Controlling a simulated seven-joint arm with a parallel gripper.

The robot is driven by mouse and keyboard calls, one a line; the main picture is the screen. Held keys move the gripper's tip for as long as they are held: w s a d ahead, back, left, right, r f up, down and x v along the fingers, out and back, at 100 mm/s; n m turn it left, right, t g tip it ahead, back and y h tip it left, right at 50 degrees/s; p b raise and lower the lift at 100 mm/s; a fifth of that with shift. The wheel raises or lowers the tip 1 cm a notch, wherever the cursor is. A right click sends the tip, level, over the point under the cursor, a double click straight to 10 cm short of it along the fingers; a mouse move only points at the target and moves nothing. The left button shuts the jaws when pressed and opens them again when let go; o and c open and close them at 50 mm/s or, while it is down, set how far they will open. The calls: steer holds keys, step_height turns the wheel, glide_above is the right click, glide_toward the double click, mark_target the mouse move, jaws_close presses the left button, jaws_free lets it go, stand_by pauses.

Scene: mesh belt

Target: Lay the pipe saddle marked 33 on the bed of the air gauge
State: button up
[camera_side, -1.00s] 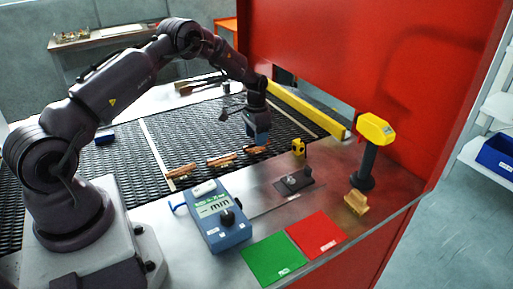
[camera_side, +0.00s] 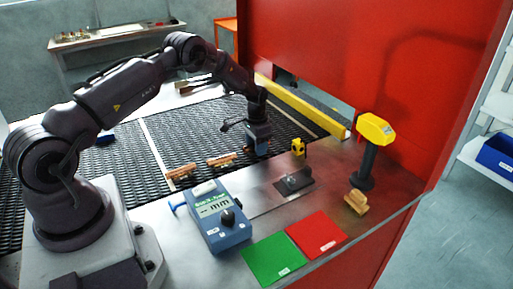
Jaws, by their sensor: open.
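Two copper-brown pipe saddles, a left one (camera_side: 181,172) and a middle one (camera_side: 222,160), lie on the black mesh belt (camera_side: 120,165). My gripper (camera_side: 261,153) is open and low over the belt at the place of a third saddle, which it now mostly or wholly hides. Contact cannot be made out. The number 33 cannot be read on any saddle. The blue air gauge (camera_side: 226,236), with a display reading in mm, stands on the steel table. A dark plate with a round metal piece (camera_side: 293,183), likely its bed, lies to its right and looks empty.
A green mat (camera_side: 271,260) and a red mat (camera_side: 317,233) lie at the front. A yellow-headed device on a black post (camera_side: 367,165), a tan block (camera_side: 356,201) and a small yellow object (camera_side: 298,147) stand at the right. A red housing (camera_side: 340,80) rises behind.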

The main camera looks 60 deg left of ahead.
steer(key=c, duration=0.7)
